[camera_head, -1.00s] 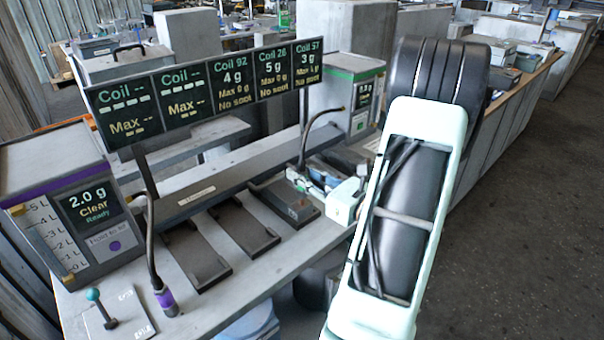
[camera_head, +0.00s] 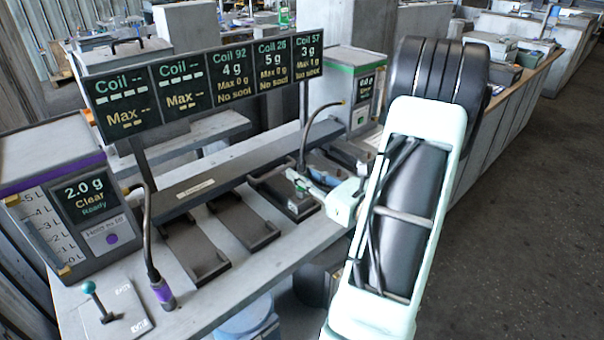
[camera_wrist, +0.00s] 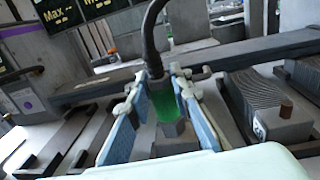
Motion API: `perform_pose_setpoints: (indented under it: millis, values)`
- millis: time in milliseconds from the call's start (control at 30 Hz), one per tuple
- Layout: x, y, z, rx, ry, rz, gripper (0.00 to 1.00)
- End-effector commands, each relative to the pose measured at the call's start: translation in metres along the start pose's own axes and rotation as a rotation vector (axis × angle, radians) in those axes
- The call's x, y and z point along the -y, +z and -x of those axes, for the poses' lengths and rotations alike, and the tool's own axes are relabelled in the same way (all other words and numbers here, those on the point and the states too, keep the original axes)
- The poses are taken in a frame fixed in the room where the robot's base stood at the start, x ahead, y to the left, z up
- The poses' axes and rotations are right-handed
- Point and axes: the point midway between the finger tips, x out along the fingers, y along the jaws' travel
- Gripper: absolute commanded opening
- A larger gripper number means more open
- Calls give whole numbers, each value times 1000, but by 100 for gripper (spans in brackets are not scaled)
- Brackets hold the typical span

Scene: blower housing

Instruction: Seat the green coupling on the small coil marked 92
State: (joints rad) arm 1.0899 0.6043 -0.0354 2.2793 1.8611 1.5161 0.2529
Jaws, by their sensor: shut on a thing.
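My gripper (camera_wrist: 153,110) is shut on the green coupling (camera_wrist: 164,102), which sits between the blue-padded fingers in the wrist view. A black hose (camera_wrist: 154,45) rises from the coupling's top. The coupling looks roughly upright. A grey fitting (camera_wrist: 173,130) shows just below it; I cannot tell whether they touch. In the head view my gripper (camera_head: 300,183) is over the third bench station, where a dark coil block (camera_head: 283,188) is partly hidden by the fingers. The display board (camera_head: 232,75) reads Coil 92 at 4 g.
In the wrist view, a ribbed coil with a brown knob (camera_wrist: 286,107) is close right of the fingers. Two empty-looking stations (camera_head: 195,250) lie to the left. A purple-trimmed dispenser (camera_head: 70,215), its hose (camera_head: 150,250) and a lever (camera_head: 97,302) are at the bench's left end.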

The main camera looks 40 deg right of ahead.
Motion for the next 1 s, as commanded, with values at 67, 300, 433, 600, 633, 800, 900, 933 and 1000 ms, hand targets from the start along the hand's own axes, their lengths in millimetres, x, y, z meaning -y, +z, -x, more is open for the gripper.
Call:
perform_pose_setpoints:
  millis: [67,300,433,600,633,800,900,933,1000]
  values:
    - [0,-3,0,1,0,1,0]
    - [0,-5,0,1,0,1,26]
    - [0,-5,0,1,0,1,40]
    - [0,-5,0,0,0,0,40]
    - [0,-6,0,0,0,0,40]
    - [1,-6,6,-1,-2,0,40]
    - [2,-6,20,-2,-4,0,40]
    - [2,-6,26,-1,-5,0,40]
    - [2,-6,41,-2,-7,0,40]
